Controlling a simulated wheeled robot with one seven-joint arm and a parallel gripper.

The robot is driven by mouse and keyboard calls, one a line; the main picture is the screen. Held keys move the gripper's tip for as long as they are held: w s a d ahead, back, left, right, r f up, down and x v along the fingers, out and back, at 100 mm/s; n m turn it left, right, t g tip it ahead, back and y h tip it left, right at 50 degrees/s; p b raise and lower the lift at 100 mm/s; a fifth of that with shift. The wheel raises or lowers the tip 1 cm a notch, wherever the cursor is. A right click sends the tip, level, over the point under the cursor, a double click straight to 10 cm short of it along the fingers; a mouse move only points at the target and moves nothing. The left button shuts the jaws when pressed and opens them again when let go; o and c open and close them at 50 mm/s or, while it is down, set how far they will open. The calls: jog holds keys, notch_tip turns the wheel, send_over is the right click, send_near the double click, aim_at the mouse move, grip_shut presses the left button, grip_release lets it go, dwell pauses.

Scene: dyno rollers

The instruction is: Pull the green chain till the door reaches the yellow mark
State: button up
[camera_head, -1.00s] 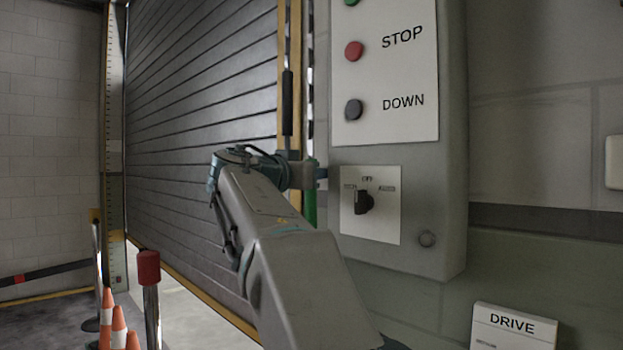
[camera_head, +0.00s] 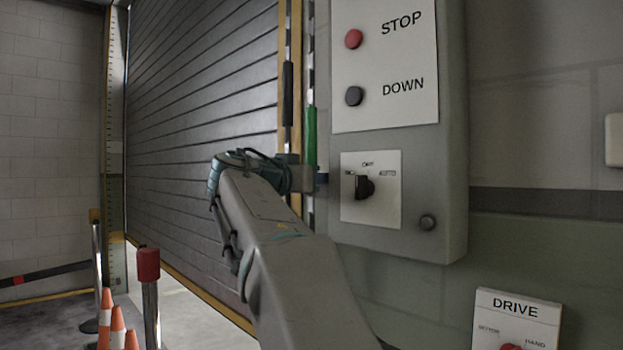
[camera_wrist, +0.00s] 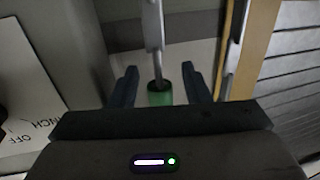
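The green length (camera_head: 310,135) of the chain hangs between the door's yellow frame strip and the control box. My gripper (camera_head: 318,183) is at the chain, just below the green length in the head view. In the wrist view my gripper (camera_wrist: 158,80) has its two fingers apart, one on each side of the chain, with a gap beside the green part (camera_wrist: 160,95). The grey slatted door (camera_head: 200,130) shows a yellow bottom edge with bright floor beside it. A post with a tick scale (camera_head: 115,100) stands at the door's far left; I cannot clearly pick out the yellow mark.
The control box (camera_head: 400,240) with STOP and DOWN buttons and a selector knob (camera_head: 364,187) is close right of my gripper. A dark rod (camera_head: 288,95) hangs left of the chain. Cones (camera_head: 117,335) and a red-topped post (camera_head: 148,265) stand lower left. A DRIVE panel (camera_head: 515,308) is lower right.

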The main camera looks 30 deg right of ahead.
jog(key=v, duration=1.4)
jog(key=shift+w, duration=0.1)
notch_tip(320, 180, down, 11)
jog(key=s+a+n+y+p, duration=0.2)
jog(key=n+y+p, duration=0.65)
jog(key=p, duration=0.35)
jog(key=s+a+f+n+g+y+p, duration=0.4)
jog(key=s+a+f+y+p, duration=0.4)
jog(key=s+a+f+p, duration=0.2)
jog(key=s+f+n+p, duration=0.1)
jog(key=s+f+p, duration=0.1)
jog(key=s+p, duration=0.1)
jog(key=shift+s, duration=0.55)
